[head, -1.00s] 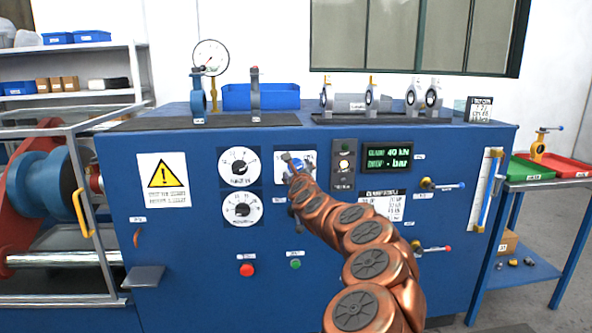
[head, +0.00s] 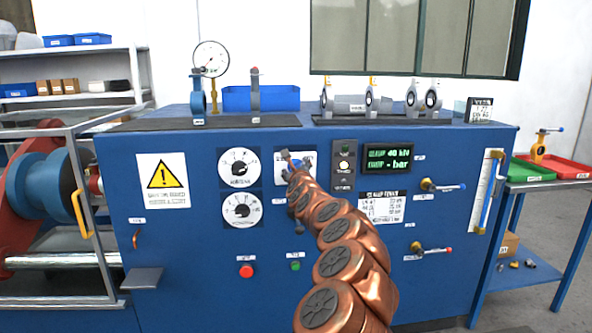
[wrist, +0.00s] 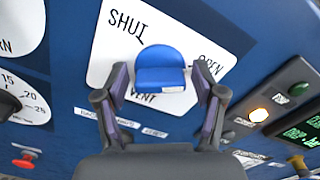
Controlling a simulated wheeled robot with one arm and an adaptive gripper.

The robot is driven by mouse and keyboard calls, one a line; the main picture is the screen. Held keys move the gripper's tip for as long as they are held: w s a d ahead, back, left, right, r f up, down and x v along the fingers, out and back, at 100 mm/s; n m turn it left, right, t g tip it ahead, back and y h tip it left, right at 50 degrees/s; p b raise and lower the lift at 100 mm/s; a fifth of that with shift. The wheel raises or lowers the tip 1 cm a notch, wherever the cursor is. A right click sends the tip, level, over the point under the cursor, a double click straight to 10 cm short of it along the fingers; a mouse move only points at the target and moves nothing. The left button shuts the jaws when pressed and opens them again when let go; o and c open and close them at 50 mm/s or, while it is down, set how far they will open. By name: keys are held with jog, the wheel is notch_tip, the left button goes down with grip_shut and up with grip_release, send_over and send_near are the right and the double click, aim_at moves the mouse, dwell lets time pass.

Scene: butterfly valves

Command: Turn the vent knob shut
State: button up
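The vent knob (wrist: 161,72) is blue with a rounded top and a raised grip bar. It sits on a white plate (wrist: 112,62) marked SHUT at upper left, OPEN at upper right and VENT below. In the wrist view my gripper (wrist: 160,70) is open, with one finger on each side of the knob. Narrow gaps seem to show; I cannot tell if either fingertip touches it. In the head view my gripper (head: 291,161) is at the panel and partly hides the knob (head: 309,158) and its plate.
Two white dials (head: 239,167) are left of the plate. A lamp box (head: 344,166) and a green display (head: 389,159) are close on its right. A red button (head: 246,270) and a green button (head: 295,266) are below. Lever valves (head: 428,185) stick out farther right.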

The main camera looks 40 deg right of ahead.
jog(key=shift+r, duration=0.1)
jog(key=c, duration=0.9)
jog(key=shift+o, duration=0.2)
